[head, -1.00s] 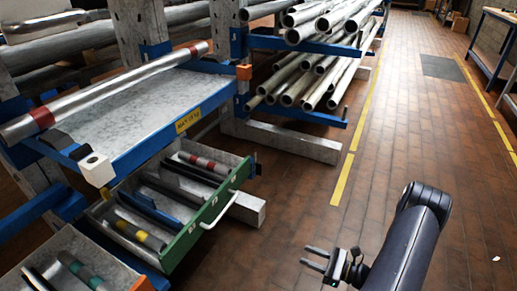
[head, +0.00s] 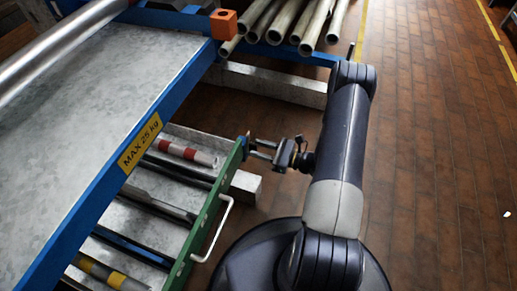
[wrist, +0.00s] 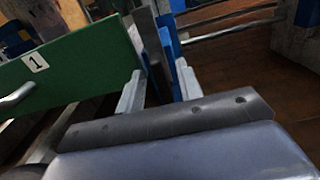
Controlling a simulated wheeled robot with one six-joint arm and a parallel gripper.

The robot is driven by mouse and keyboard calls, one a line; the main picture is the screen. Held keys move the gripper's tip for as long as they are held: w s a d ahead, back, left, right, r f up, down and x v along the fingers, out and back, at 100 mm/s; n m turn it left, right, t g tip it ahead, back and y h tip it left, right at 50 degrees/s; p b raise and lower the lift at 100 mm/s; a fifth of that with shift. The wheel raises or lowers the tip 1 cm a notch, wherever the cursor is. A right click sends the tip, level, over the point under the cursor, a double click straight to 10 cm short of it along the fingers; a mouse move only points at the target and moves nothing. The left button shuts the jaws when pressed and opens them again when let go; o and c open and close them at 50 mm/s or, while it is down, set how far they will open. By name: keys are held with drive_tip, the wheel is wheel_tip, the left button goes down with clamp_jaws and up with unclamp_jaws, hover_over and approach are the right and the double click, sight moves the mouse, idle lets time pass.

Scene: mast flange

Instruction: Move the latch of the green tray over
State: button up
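The green tray (head: 208,215) is a shallow drawer with a green front, a pale handle and rods inside. The wrist view shows its green front (wrist: 75,62) with a "1" label. A small blue piece (wrist: 168,45) beside the end of the front appears to be the latch; in the head view my fingertips partly hide that spot. My gripper (head: 252,149) is at the far end of the green front. Its two fingers (wrist: 160,72) are apart, with the blue piece ahead of or between their tips. I cannot tell whether they touch it.
A grey shelf with a blue edge (head: 70,215) and "MAX 25 kg" label overhangs the tray on the left. An orange block (head: 223,24) sits at its corner. A concrete beam (head: 270,84) and pipes (head: 300,20) lie beyond.

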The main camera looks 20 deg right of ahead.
drive_tip(key=shift+w+a, duration=0.2)
drive_tip(key=shift+a, duration=0.2)
clamp_jaws()
idle(0.4)
